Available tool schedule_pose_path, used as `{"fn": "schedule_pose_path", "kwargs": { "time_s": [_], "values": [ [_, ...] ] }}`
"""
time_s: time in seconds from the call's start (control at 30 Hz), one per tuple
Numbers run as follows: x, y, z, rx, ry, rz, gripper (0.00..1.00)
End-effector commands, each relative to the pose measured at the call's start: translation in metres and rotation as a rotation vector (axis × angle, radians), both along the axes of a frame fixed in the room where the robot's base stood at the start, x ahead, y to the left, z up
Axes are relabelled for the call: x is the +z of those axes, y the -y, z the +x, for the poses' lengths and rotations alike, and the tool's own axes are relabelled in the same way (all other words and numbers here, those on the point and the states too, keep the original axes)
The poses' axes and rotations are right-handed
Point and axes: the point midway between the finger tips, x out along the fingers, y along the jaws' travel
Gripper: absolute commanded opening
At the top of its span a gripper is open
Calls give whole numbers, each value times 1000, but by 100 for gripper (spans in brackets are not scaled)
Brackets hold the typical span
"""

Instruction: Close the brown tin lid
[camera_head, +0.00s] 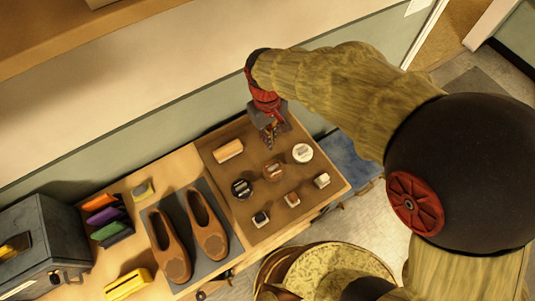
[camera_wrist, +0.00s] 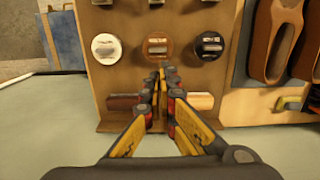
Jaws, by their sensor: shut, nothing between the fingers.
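The brown tin (camera_head: 274,170) sits in the middle of a row of three round tins on the brown board, between a black tin (camera_head: 242,188) and a white tin (camera_head: 303,153). In the wrist view the brown tin (camera_wrist: 157,48) shows as a brown disc with a pale and grey patch, just beyond my fingertips. I cannot tell how its lid stands. My gripper (camera_head: 270,143) is shut and empty, above the board on the wall side of the brown tin. In the wrist view my gripper (camera_wrist: 162,85) points toward that tin, its fingertips apparently short of it.
A tan roll (camera_head: 228,150) lies left of my gripper; a dark roll (camera_wrist: 122,103) shows in the wrist view. Several small blocks line the board's front. Brown shoes (camera_head: 208,225) on a grey mat, coloured brushes and a grey toolbox (camera_head: 40,250) stand left. The wall is close behind.

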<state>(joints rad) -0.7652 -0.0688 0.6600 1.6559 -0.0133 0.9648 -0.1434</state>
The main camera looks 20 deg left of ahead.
Motion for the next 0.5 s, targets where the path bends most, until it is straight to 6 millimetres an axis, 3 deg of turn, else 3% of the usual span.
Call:
{"fn": "schedule_pose_path", "kwargs": {
  "time_s": [0.23,0.5],
  "values": [
    [-18,4,-4,-22,-9,-12,0],
    [-69,7,-6,-21,-9,-11,0]
  ]
}}
